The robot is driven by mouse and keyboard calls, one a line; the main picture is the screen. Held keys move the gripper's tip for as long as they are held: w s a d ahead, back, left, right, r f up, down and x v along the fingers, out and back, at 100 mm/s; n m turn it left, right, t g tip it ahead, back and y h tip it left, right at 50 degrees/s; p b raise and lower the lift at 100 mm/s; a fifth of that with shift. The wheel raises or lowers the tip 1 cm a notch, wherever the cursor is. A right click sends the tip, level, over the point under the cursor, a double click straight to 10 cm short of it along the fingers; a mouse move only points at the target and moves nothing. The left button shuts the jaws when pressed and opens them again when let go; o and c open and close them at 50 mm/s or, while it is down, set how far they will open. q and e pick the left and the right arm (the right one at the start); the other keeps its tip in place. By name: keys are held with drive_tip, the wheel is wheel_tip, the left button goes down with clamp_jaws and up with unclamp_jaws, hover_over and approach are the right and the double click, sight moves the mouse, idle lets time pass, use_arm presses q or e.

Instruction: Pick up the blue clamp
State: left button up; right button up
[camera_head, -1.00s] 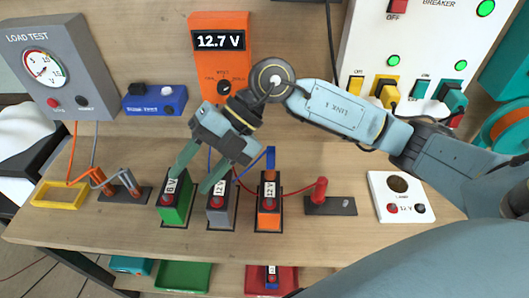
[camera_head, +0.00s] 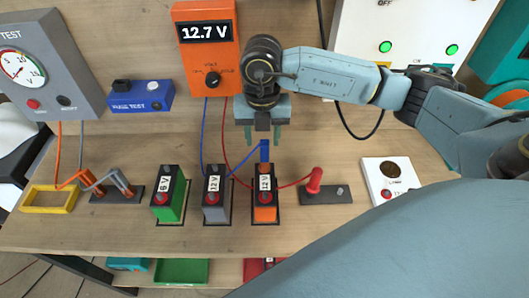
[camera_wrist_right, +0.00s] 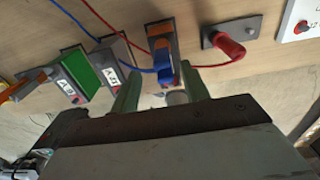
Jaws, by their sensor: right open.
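The blue clamp (camera_head: 264,152) stands upright at the back end of the orange 12 V battery (camera_head: 265,213), with a blue wire running from it. It also shows in the right wrist view (camera_wrist_right: 164,76). My right gripper (camera_head: 264,136) is open and points down just above and behind the blue clamp. In the right wrist view its two green fingers lie on either side of the clamp, with gaps, and hold nothing. Whether the fingertips reach down to the clamp's height is hard to tell. My left gripper is not in view.
A grey 12 V battery (camera_head: 217,208) and a green 6 V battery (camera_head: 168,207) stand left of the orange one. A red clamp (camera_head: 315,180) stands on a dark holder (camera_head: 337,195) at right. The orange meter (camera_head: 205,60) reads 12.7 V. Wires cross the bench behind the batteries.

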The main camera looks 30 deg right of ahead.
sight(264, 151)
drive_tip(key=shift+s+d+f+p, duration=0.1)
drive_tip(key=shift+f+p, duration=0.25)
drive_tip(key=shift+f, duration=1.05)
drive_tip(key=shift+s+f+p, duration=0.1)
drive_tip(key=shift+f+p, duration=0.2)
drive_tip(key=shift+f, duration=1.05)
clamp_jaws()
